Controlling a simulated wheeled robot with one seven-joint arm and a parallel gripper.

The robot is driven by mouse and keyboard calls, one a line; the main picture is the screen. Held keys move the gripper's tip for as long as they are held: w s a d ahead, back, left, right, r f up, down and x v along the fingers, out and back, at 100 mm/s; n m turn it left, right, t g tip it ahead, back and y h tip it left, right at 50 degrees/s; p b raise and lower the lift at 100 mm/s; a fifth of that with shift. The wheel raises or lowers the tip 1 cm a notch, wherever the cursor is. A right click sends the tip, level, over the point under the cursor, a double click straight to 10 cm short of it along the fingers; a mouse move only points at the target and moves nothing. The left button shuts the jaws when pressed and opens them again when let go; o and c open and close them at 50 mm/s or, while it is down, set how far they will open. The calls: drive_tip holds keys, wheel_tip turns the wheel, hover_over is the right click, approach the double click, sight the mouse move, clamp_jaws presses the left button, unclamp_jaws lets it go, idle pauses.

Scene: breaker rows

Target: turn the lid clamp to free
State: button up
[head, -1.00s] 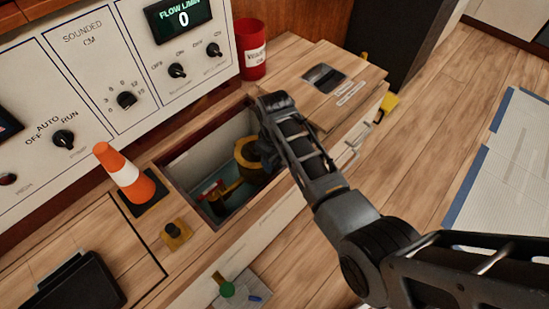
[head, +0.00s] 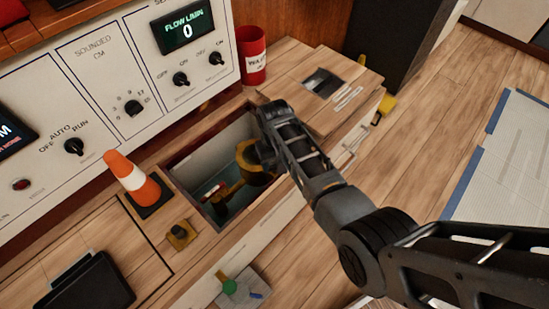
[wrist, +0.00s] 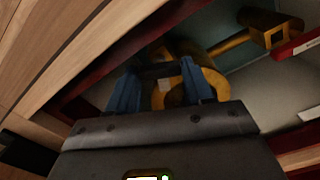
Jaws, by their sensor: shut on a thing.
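An open rectangular well (head: 190,172) lies in the wooden bench top. Inside it is a yellow fitting (head: 251,168) with a round body and a pipe running left; it also shows in the wrist view (wrist: 215,83). My gripper (wrist: 159,75) reaches down into the well, its blue fingers shut on part of the yellow fitting. The gripped part is dark and partly hidden by the fingers and gripper body. A small yellow plate with a black knob (head: 179,235) sits on the bench near the well's front left corner. I cannot tell for certain which part is the lid clamp.
A wooden panel with a dark recess (head: 322,81) lies right of the well. An orange and white cone (head: 133,178) stands at the well's left, and a red canister (head: 251,62) behind it. A control panel (head: 105,75) with knobs runs along the back. The well walls are close around my gripper.

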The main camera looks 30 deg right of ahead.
drive_tip(key=m+p, duration=0.2)
drive_tip(key=m, duration=0.4)
drive_tip(key=shift+r+p, duration=0.1)
drive_tip(key=shift+p, duration=0.25)
drive_tip(key=m+p, duration=0.1)
drive_tip(key=m, duration=0.6)
idle(0.4)
drive_tip(key=o, duration=1)
drive_tip(key=shift+o, duration=0.2)
drive_tip(key=shift+p, duration=0.3)
